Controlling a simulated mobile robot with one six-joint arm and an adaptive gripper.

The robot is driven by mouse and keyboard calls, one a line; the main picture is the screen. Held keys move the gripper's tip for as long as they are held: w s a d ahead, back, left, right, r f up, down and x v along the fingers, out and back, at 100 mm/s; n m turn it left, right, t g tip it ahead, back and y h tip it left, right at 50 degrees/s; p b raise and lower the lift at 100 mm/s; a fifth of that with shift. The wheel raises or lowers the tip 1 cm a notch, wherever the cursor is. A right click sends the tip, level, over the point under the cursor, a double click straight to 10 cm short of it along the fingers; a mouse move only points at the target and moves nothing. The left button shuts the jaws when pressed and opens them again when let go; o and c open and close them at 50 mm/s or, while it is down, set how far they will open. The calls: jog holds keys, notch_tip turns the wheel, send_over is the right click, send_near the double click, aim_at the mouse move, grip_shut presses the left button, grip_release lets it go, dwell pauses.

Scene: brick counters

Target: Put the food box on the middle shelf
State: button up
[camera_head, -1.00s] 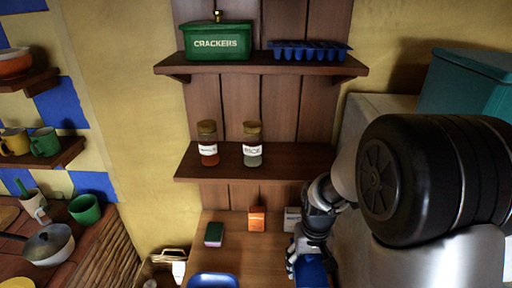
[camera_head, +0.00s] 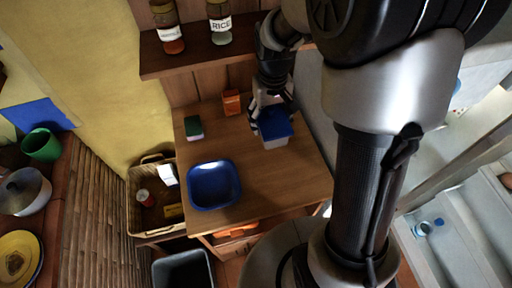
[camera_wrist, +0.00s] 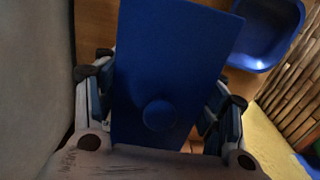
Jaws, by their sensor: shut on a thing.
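The food box (camera_head: 274,139) has a blue lid and a pale body. In the head view it is at the back right of the wooden table. Its blue lid with a round knob fills the middle of the wrist view (camera_wrist: 165,65). My gripper (camera_head: 271,118) is above the box, shut on it, with a finger on either side. I cannot tell whether the box touches the table.
On the wooden table (camera_head: 260,180) are a blue tray (camera_head: 214,184), a green block-shaped item (camera_head: 194,128) and an orange packet (camera_head: 232,102). A wicker basket (camera_head: 152,213) stands to the left. A grey wall or cabinet side is close right of my gripper.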

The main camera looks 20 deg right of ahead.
notch_tip(320, 180, down, 16)
jog(key=b, duration=0.4)
jog(key=shift+d, duration=0.1)
jog(key=shift+f+b, duration=0.15)
jog(key=shift+b, duration=0.2)
jog(key=o, duration=1.1)
